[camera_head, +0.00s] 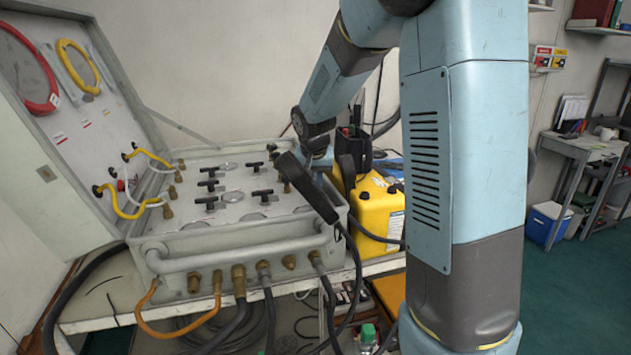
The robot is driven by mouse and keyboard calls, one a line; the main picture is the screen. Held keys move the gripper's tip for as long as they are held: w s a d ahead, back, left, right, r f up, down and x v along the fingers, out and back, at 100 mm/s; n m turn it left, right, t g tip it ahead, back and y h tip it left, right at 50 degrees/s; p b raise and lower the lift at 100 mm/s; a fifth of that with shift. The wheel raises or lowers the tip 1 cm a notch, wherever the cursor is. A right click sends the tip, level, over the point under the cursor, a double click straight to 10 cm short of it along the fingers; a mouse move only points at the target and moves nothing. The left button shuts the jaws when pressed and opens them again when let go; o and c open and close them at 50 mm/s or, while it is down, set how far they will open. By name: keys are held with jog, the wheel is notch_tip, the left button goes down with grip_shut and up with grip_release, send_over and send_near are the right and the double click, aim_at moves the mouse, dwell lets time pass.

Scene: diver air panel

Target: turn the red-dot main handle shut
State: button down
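The grey air panel (230,183) sits in an open case on a bench, left of centre. Several black T-handles stand on its face, among them a front middle one (262,193), a back one (255,165) and a left one (206,201). A red dot is too small to make out, so I cannot tell which is the main handle. My arm reaches down to the panel's right back side. The end of my wrist, by my gripper (318,150), is partly behind a black handset (306,187). The fingers are hidden, and contact with a handle cannot be seen.
The case lid (60,130) stands open at the left, with yellow hoses (128,207) running to the panel. A grey tube rail (235,252) crosses the front above hose fittings. A yellow container (378,212) stands close to the right. Cables hang below the front.

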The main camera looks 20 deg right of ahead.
jog(key=m, duration=0.2)
jog(key=m+g+h, duration=0.1)
jog(key=m, duration=0.1)
jog(key=m+h, duration=0.1)
jog(key=m, duration=0.1)
jog(key=shift+w+a+m, duration=0.3)
jog(key=shift+a+m, duration=0.1)
jog(key=m+g, duration=0.1)
jog(key=m, duration=0.1)
jog(key=m+h, duration=0.1)
jog(key=shift+w+a+m+g, duration=0.1)
jog(key=shift+w+m+g, duration=0.1)
jog(key=shift+m+g, duration=0.2)
jog(key=shift+w+m+g, duration=0.2)
jog(key=shift+m+g, duration=0.5)
jog(key=shift+m, duration=1)
jog(key=c, duration=1.1)
grip_release()
jog(key=v, duration=1.3)
jog(key=shift+a+r, duration=0.2)
jog(key=shift+r, duration=0.05)
